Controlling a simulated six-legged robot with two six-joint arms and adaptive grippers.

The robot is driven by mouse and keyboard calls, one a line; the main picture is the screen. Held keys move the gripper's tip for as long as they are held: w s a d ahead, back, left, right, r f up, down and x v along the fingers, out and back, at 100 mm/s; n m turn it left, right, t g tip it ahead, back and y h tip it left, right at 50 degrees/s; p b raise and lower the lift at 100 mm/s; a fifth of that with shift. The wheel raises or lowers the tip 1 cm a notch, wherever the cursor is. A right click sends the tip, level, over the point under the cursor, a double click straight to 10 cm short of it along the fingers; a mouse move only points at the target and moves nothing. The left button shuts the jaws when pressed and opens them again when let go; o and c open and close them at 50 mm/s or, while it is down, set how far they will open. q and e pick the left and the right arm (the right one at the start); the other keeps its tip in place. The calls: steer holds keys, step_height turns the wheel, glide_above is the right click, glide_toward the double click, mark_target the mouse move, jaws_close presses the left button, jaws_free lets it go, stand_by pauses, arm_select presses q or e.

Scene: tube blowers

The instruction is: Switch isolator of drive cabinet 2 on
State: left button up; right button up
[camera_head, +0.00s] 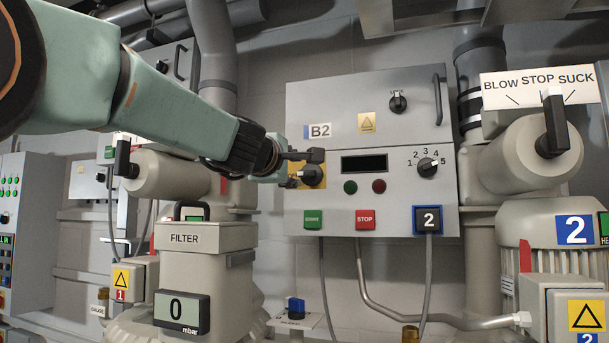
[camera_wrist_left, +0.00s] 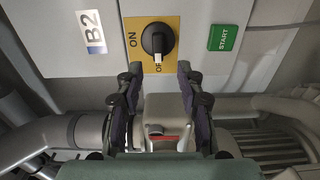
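The drive cabinet (camera_head: 385,115) is a grey box labelled B2, with a blue 2 plate at its lower right. Its isolator is a black rotary knob (camera_head: 312,175) on a yellow plate; it also shows in the left wrist view (camera_wrist_left: 157,40). The plate there reads ON at the left and OF, partly covered, below the knob. The knob's white mark points at OF. My left gripper (camera_head: 301,168) is in front of the isolator, with its fingers open (camera_wrist_left: 158,75) and the knob ahead, between their lines. I see no contact. My right gripper is not in view.
Below the isolator are a green START button (camera_head: 313,220) and a red STOP button (camera_head: 365,219). A selector knob (camera_head: 428,167) and a dark display (camera_head: 364,165) are to the right. The filter housing (camera_head: 205,260) stands at the lower left, and a blower valve (camera_head: 525,150) at the right.

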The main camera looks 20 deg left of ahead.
mark_target(306, 174)
arm_select(q)
steer(key=w+p, duration=0.1)
steer(key=w, duration=0.1)
steer(key=w+p, duration=0.1)
steer(key=w, duration=0.1)
steer(key=w+p, duration=0.1)
steer(key=w, duration=0.1)
steer(key=shift+d+r, duration=0.2)
steer(key=shift+d, duration=0.1)
steer(key=shift+w+a+f, duration=0.1)
steer(key=shift+w, duration=0.25)
steer(key=shift+s+d, duration=0.25)
steer(key=shift+s, duration=0.1)
steer(key=shift+c, duration=0.8)
steer(key=shift+w+a, duration=0.2)
steer(key=shift+w, duration=0.15)
steer(key=c, duration=0.4)
steer(key=shift+d, duration=0.1)
jaws_close()
